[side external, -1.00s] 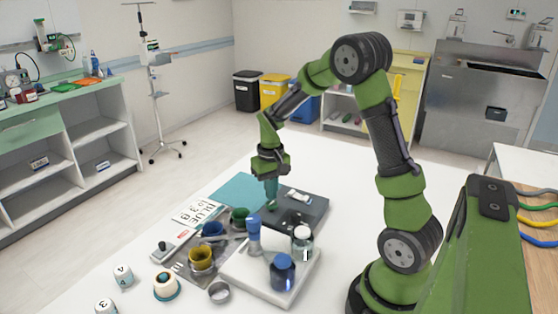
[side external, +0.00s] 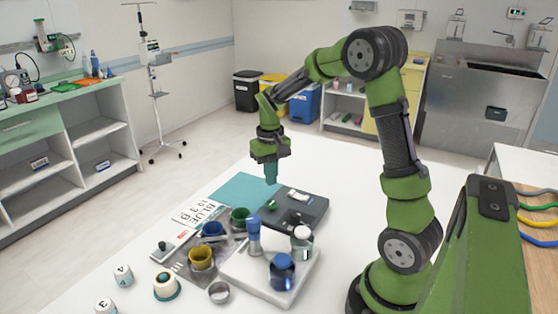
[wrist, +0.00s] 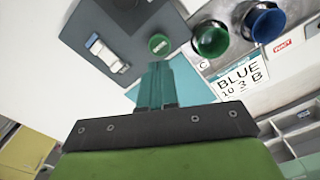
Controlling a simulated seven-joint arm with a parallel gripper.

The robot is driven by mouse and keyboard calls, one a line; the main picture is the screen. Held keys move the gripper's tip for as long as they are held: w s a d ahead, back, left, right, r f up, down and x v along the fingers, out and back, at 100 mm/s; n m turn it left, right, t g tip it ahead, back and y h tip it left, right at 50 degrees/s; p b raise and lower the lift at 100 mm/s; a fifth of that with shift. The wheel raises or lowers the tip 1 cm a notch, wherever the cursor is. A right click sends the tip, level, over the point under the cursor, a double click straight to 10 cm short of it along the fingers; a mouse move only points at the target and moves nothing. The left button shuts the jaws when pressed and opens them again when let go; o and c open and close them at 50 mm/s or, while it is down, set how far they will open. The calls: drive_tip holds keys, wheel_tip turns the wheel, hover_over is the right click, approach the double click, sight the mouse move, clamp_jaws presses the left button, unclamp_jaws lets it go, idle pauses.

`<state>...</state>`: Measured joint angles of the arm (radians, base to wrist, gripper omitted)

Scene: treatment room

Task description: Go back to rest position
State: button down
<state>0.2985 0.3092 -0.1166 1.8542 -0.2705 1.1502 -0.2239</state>
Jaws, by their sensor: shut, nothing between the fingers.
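My gripper (side external: 271,178) hangs in the air above the table, pointing down, with its teal fingers shut and nothing between them. In the wrist view the closed fingers (wrist: 160,78) point toward a small green round piece (wrist: 159,44) at the edge of a dark grey device (wrist: 115,45). That device (side external: 312,212) lies on the white table in the side view, below and to the right of my gripper. A teal mat (side external: 243,188) lies on the table below and to the left of my fingers.
Green (side external: 240,219), blue (side external: 212,231) and yellow (side external: 201,259) cups stand near a card reading BLUE (side external: 199,214). A white platform (side external: 240,268) bears blue and white-capped bottles. Several small labelled pots stand at the front left. The air around my gripper is free.

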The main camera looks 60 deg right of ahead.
drive_tip(key=shift+r, duration=0.6)
drive_tip(key=shift+s+a+f, duration=0.3)
drive_tip(key=shift+a+f, duration=0.05)
drive_tip(key=s+a+r+n+t+y, duration=0.1)
drive_tip(key=s+a+r+t, duration=0.2)
drive_tip(key=s+a+r, duration=0.3)
drive_tip(key=s+a+r+n+t+y, duration=0.1)
drive_tip(key=s+a+r+t, duration=0.3)
drive_tip(key=a, duration=0.7)
drive_tip(key=shift+s+a+r, duration=0.4)
drive_tip(key=shift+s+r, duration=0.45)
drive_tip(key=shift+s, duration=0.25)
